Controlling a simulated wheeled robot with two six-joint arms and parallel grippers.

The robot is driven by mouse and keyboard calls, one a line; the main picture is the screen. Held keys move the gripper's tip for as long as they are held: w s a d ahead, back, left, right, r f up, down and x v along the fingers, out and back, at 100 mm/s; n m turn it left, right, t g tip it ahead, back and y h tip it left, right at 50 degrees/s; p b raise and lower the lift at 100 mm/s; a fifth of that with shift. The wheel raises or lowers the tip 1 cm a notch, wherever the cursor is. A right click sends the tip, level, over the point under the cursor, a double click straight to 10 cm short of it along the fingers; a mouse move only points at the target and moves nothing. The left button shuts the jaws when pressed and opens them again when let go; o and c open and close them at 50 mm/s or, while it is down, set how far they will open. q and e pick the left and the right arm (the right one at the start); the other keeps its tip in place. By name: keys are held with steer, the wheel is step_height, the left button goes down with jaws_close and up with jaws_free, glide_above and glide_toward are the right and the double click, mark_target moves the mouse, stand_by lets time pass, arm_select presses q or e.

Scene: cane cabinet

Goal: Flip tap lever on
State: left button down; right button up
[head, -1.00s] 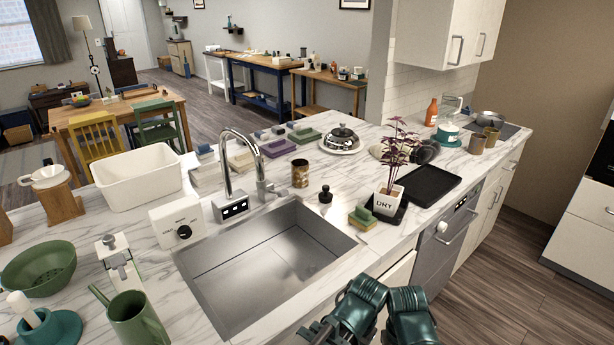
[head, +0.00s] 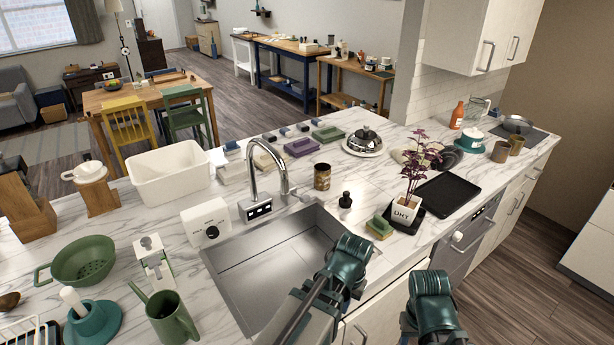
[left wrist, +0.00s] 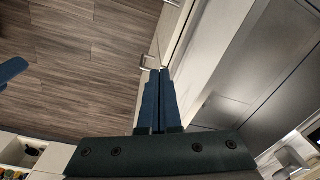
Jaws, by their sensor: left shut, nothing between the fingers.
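The chrome tap (head: 284,175) has a tall curved spout and stands at the back edge of the steel sink (head: 265,270). A short lever (head: 302,193) sticks out to the right of its base. Whether it is on is too small to tell; I see no water. My left arm reaches over the sink's front right area in the head view, where its fingers cannot be made out. In the left wrist view my left gripper (left wrist: 161,72) is shut and empty, with cabinet fronts and floor beyond it. My right arm shows at the bottom right; its gripper is not in view.
A white dial box (head: 207,224) and a small display box (head: 256,208) stand left of the tap. A brown canister (head: 322,177), dark bottle (head: 345,204), sponge (head: 379,228) and potted plant (head: 405,211) stand to its right. A green jug (head: 172,318) is at front left.

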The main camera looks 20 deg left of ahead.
arm_select(q)
steer(key=w+a+r+n+t+y+p, duration=0.1)
steer(key=w+a+r+n+y, duration=0.2)
steer(key=w, duration=0.7)
steer(key=w+a+r+n+t+y+p, duration=0.2)
steer(key=w+a+r+n+y, duration=0.1)
steer(key=w+a+r+n, duration=0.2)
steer(key=w+a+r+n+t+y+p, duration=0.1)
steer(key=w+a+r+n, duration=0.4)
steer(key=w+a, duration=0.6)
steer(key=w+r+t+y, duration=0.1)
steer(key=w+r, duration=0.1)
steer(key=w, duration=0.1)
steer(key=shift+w+y, duration=0.4)
arm_select(e)
step_height(320, 180, up, 6)
arm_select(q)
steer(key=shift+a, duration=0.15)
arm_select(e)
steer(key=shift+f, duration=0.1)
